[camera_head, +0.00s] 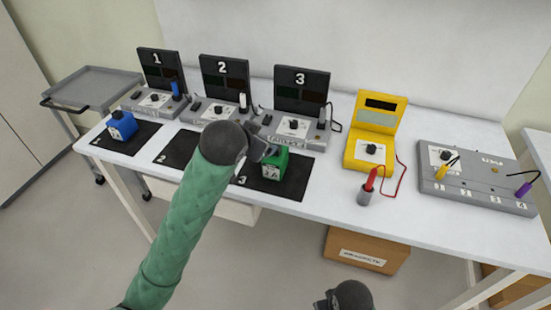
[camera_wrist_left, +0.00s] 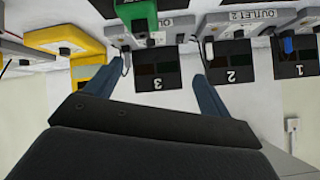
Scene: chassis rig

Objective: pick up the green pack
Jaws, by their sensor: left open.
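The green pack (camera_head: 276,164) stands on the black mat numbered 3, in front of the station marked 3. In the head view my left gripper (camera_head: 263,150) is at its upper left side and covers a little of it. The picture does not settle whether they touch. In the left wrist view, which is upside down, the green pack (camera_wrist_left: 137,14) is at the top edge, partly cut off. My left gripper (camera_wrist_left: 158,70) has its fingers spread with nothing between them. A dark part of my right arm shows at the bottom of the head view; its jaws cannot be made out.
A blue pack (camera_head: 121,127) stands on mat 1; mat 2 (camera_head: 181,149) looks bare where visible. Stations with upright panels line the back. A yellow tester (camera_head: 373,150), a red probe in a grey holder (camera_head: 365,195) and a grey outlet box (camera_head: 475,190) are to the right.

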